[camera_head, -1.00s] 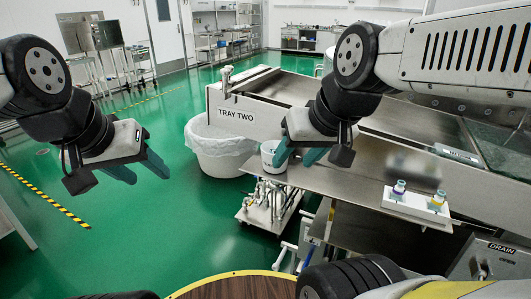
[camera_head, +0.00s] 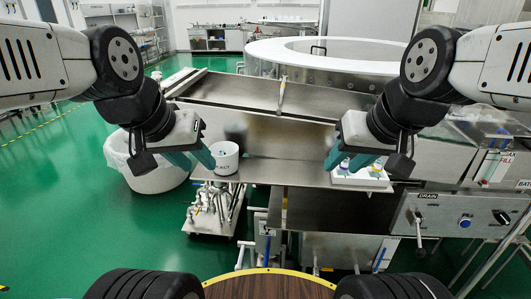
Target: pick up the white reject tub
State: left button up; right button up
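The white reject tub (camera_head: 225,160), a small round bucket with dark lettering on its front, stands upright on the left end of the steel shelf. My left gripper (camera_head: 201,166) is just left of the tub, its teal fingers spread with nothing between them. Its right finger overlaps or nearly meets the tub's left edge in the picture; I cannot tell if they touch. My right gripper (camera_head: 340,168) is open and empty, well to the right of the tub, in front of a small white rack.
The white rack (camera_head: 361,180) with colored-cap vials sits on the shelf (camera_head: 285,172) at right. A large lined bin (camera_head: 150,175) stands on the floor at left. A round white-rimmed washer (camera_head: 330,55) is behind. A control panel (camera_head: 460,220) with knobs is at right.

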aim_at(227, 165)
jog(key=j+z, duration=0.3)
jog(key=k+j+z, duration=0.15)
jog(key=j+z, duration=0.15)
jog(key=j, duration=0.15)
jog(key=k+j+z, duration=0.1)
jog(key=j+z, duration=0.25)
jog(key=k+j+z, duration=0.3)
jog(key=k+j, duration=0.1)
jog(key=j, duration=0.35)
jog(key=k+j+z, duration=0.1)
jog(key=j, duration=0.35)
jog(key=k+j, duration=0.1)
jog(key=j, duration=0.35)
